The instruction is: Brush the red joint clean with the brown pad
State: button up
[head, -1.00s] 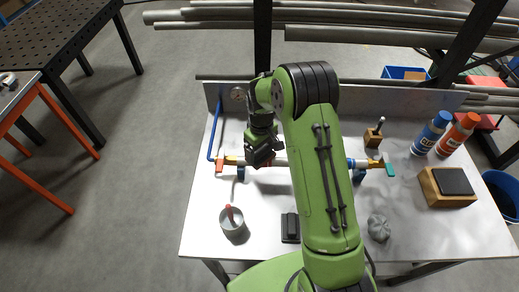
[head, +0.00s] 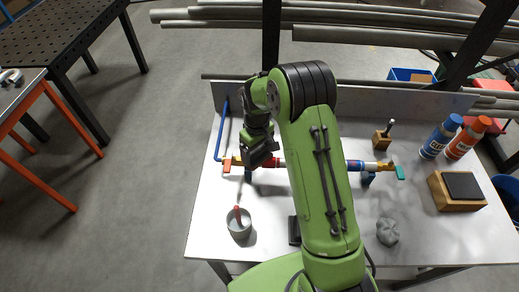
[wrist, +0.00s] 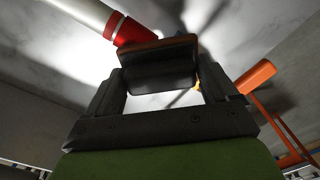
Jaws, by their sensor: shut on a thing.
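The red joint (head: 276,162) is a red band on the horizontal pipe, just right of my gripper in the head view. It also shows in the wrist view (wrist: 131,32) beside a pale pipe section. My gripper (head: 260,158) is over the pipe, left of the joint's visible part. It is shut on the brown pad (wrist: 157,47), a dark block with a brown face edge, between the fingers in the wrist view. The pad's edge overlaps the red joint there; whether they touch I cannot tell. In the head view the pad is hard to make out.
The pipe carries an orange valve (head: 230,163) at left and a teal-ended valve (head: 399,172) at right.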

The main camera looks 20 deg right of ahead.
jog(key=r+p, duration=0.1)
jog(key=r, duration=0.1)
jog(key=r+p, duration=0.1)
jog(key=r, duration=0.2)
jog(key=shift+s+d, duration=0.1)
jog(key=shift+d, duration=0.1)
jog(key=shift+a+r+p, duration=0.25)
jog(key=shift+r+p, duration=0.75)
jog(key=shift+r, duration=0.1)
jog(key=shift+d+r, duration=0.2)
jog(key=shift+r, duration=0.3)
jog(key=shift+a+f, duration=0.1)
jog(key=shift+a, duration=0.05)
